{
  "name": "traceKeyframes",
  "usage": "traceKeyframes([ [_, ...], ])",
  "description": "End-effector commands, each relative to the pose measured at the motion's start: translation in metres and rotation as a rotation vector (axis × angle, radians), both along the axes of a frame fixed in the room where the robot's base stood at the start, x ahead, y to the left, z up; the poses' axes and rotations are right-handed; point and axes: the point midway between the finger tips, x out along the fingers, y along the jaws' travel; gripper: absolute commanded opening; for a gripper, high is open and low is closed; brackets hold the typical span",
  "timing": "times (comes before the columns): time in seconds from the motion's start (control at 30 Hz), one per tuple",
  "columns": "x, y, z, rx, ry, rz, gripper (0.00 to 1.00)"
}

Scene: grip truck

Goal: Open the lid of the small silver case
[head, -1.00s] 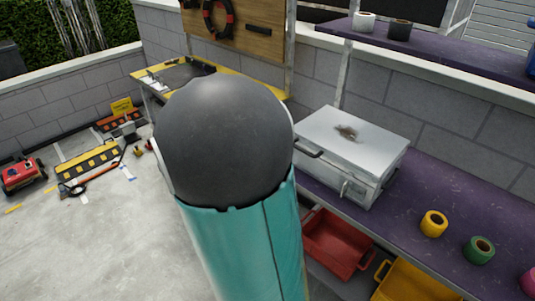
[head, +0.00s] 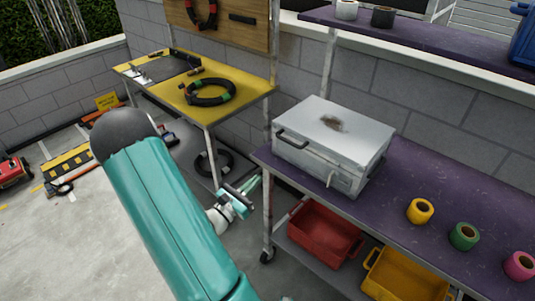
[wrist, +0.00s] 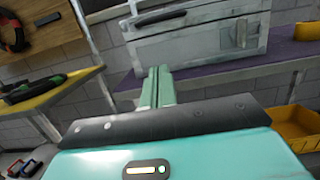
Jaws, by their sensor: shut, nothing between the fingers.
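The small silver case (head: 345,143) sits shut on the purple-topped bench, with a brown stain on its lid. A dark handle (head: 292,137) is on its left side and a latch (head: 331,179) is on its front. In the wrist view the case (wrist: 200,45) is ahead at the top, with its dark handle (wrist: 160,17) and a latch (wrist: 240,32). My gripper (head: 256,184) is left of the bench corner, below and apart from the case. In the wrist view its fingers (wrist: 157,72) are together and empty, pointing toward the case.
The purple bench (head: 455,195) holds yellow, green and pink tape rolls at right. A red bin (head: 320,235) and a yellow bin (head: 400,280) are below. A bench post (head: 267,205) stands close to my gripper. A yellow table (head: 240,85) with a coiled hose is behind.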

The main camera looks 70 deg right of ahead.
Motion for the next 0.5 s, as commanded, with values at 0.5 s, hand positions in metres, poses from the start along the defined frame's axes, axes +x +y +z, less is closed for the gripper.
traceKeyframes([
  [0.5, -0.036, -0.071, 0.016, -0.002, -0.003, -0.012, 0.0],
])
